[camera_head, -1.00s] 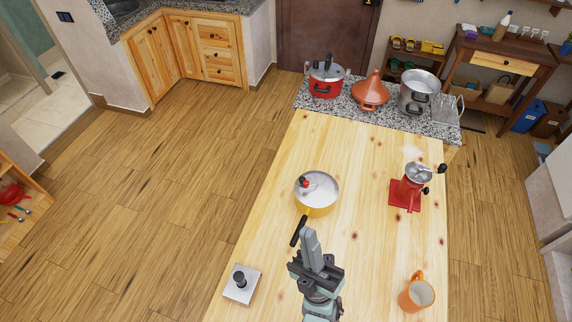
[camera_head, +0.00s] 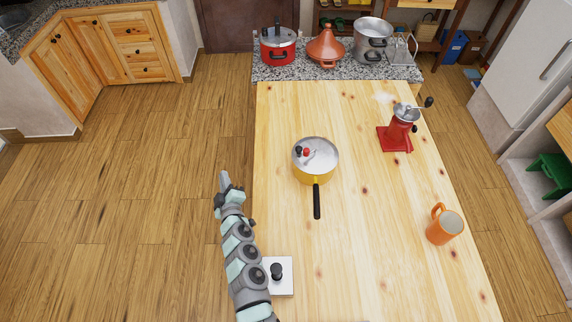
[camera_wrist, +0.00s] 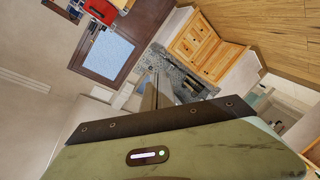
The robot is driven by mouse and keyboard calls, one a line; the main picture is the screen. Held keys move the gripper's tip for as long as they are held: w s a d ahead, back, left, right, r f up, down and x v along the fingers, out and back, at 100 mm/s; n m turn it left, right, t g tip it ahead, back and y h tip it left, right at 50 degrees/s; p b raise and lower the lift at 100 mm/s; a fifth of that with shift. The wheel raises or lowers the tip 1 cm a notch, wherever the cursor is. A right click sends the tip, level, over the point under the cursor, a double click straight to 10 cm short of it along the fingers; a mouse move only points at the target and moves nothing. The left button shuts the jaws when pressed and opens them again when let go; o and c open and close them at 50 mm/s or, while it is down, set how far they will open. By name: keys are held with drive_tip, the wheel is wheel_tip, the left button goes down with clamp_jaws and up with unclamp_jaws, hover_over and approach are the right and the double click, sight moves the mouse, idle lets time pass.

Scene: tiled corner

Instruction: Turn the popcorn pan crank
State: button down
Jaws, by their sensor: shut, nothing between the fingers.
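The popcorn pan (camera_head: 316,163) is yellow with a grey lid and stands on the wooden table. Its black handle (camera_head: 317,200) points toward the front of the table. The crank (camera_head: 304,152) sits on the lid, with a red knob and a black knob toward its left side. My gripper (camera_head: 224,178) is to the left of the pan, beyond the table's left edge, apart from the pan. It is shut and empty. In the wrist view the shut fingers (camera_wrist: 156,92) point toward the room, and the pan is not in that view.
A white block with a black knob (camera_head: 279,276) lies near my arm at the table's front left. A red grinder (camera_head: 400,130) stands at right, an orange mug (camera_head: 445,226) at front right. Pots (camera_head: 278,48) stand on the granite strip behind. Table space between pan and mug is clear.

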drive_tip(key=w+d+f+h+b, duration=0.3)
drive_tip(key=w+f+h+b, duration=0.1)
drive_tip(key=w+f+h, duration=0.15)
drive_tip(key=d+r+h+b, duration=0.1)
drive_tip(key=d+h, duration=0.1)
drive_tip(key=d+r+m+h+b, duration=0.1)
drive_tip(key=d+h+b, duration=0.1)
drive_tip(key=h, duration=0.1)
drive_tip(key=d+r+m+h+b, duration=0.1)
drive_tip(key=d+h+b, duration=0.1)
drive_tip(key=shift+w+d+g, duration=0.15)
drive_tip(key=shift+w+g, duration=0.15)
drive_tip(key=shift+w, duration=0.05)
drive_tip(key=s+d+r+m+g+h+b, duration=0.1)
drive_tip(key=s+d+r+m+h+b, duration=0.2)
drive_tip(key=r+h, duration=0.35)
drive_tip(key=shift+y, duration=0.5)
drive_tip(key=shift+w+d+p, duration=0.2)
drive_tip(key=shift+w+d, duration=0.7)
drive_tip(key=shift+d, duration=0.8)
drive_tip(key=shift+w+d+p, duration=0.15)
drive_tip(key=shift+w+d, duration=0.7)
drive_tip(key=shift+d, duration=0.9)
drive_tip(key=shift+w+d+p, duration=0.2)
drive_tip(key=shift+w+d, duration=0.7)
drive_tip(key=shift+d, duration=0.8)
drive_tip(key=shift+r, duration=0.1)
